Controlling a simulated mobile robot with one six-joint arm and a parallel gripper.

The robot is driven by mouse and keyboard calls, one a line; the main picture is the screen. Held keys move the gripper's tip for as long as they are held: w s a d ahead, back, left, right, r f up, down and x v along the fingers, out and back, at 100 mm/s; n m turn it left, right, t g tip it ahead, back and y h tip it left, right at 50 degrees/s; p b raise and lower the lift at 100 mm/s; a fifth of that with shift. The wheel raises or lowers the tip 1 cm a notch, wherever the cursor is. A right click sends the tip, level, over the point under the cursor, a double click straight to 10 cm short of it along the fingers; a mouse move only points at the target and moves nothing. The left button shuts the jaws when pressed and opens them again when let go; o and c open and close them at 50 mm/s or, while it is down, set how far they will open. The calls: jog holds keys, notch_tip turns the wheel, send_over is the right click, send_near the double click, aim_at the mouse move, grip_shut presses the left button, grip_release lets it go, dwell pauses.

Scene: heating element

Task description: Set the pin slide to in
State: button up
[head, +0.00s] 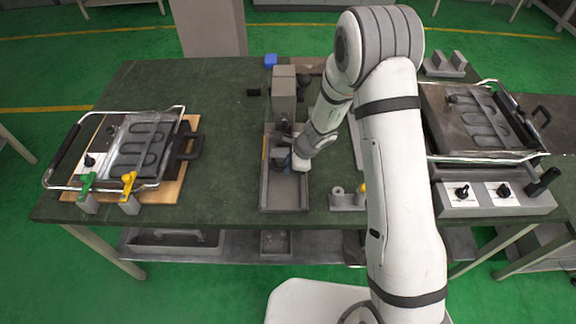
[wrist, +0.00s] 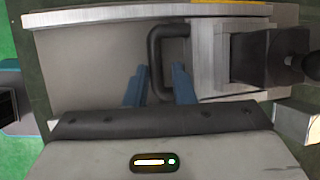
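In the wrist view, a dark U-shaped handle (wrist: 155,62) projects left from a light grey metal block (wrist: 207,60). This looks like the pin slide. My gripper (wrist: 160,78) has two blue fingers, spread apart, with the handle's bar between them. A gap shows on each side of the bar, wider toward the right finger. Whether either finger touches it lower down I cannot tell. In the head view, my gripper (head: 292,163) is low inside the grey fixture (head: 284,195) at the table's middle, and my wrist partly hides the handle there.
The green table (head: 225,125) has free room left of the fixture. A framed heating element unit (head: 140,145) stands at left with green and yellow clamps. Another unit (head: 485,120) stands at right, beside a switch box (head: 490,195). A grey upright block (head: 284,95) stands behind my gripper.

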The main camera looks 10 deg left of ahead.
jog(key=shift+o, duration=1.4)
jog(key=shift+w, duration=0.2)
jog(key=shift+o, duration=0.5)
jog(key=shift+s, duration=0.15)
jog(key=v, duration=0.7)
jog(key=shift+d+r, duration=0.2)
jog(key=shift+r, duration=0.15)
jog(key=shift+s, duration=0.1)
jog(key=s+d+r+n+t, duration=0.1)
jog(key=s+d+r+n, duration=0.35)
jog(key=r, duration=0.35)
jog(key=s+d+r+n, duration=0.4)
jog(key=d+r+n, duration=0.1)
jog(key=r, duration=0.4)
jog(key=s+d+r+n+h+b, duration=0.1)
jog(key=s+d+r+n+h, duration=0.1)
jog(key=s+d, duration=0.3)
jog(key=s+d+r+n+t+h, duration=0.1)
jog(key=s+d+r+n+h, duration=0.1)
jog(key=s+d, duration=0.4)
jog(key=s+r+n, duration=0.1)
jog(key=s+n, duration=0.1)
jog(key=s, duration=0.1)
jog(key=shift+r+h+b, duration=0.35)
jog(key=shift+r+h, duration=0.05)
